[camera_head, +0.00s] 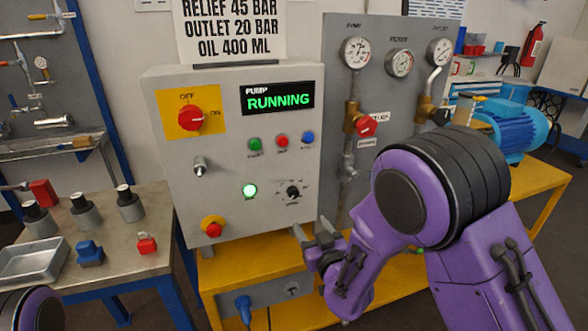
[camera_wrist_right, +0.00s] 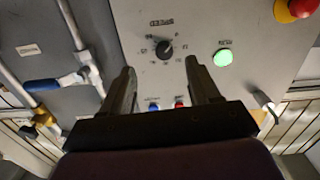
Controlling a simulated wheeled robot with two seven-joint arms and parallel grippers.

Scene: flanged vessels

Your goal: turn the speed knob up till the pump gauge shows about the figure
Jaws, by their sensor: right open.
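The black speed knob (camera_head: 293,192) sits low on the right of the grey control panel (camera_head: 180,130), beside a lit green lamp (camera_head: 249,191). In the right wrist view the knob (camera_wrist_right: 165,50) shows under the word SPEED, between the fingertips in the picture. My right gripper (camera_head: 311,236) is open and empty, below and a little right of the knob in the head view; its jaws (camera_wrist_right: 160,68) look apart from the knob. The pump gauge (camera_head: 357,52) is the left one of three; its reading is too small to tell. My left gripper is out of view.
The display (camera_head: 278,98) reads PUMP RUNNING. A sign (camera_head: 230,30) reads RELIEF 45 BAR, OUTLET 20 BAR, OIL 400 ML. A red OFF/ON switch (camera_head: 191,119) and a red stop button (camera_head: 213,227) share the panel. A red-handled valve (camera_head: 364,126) is at right.

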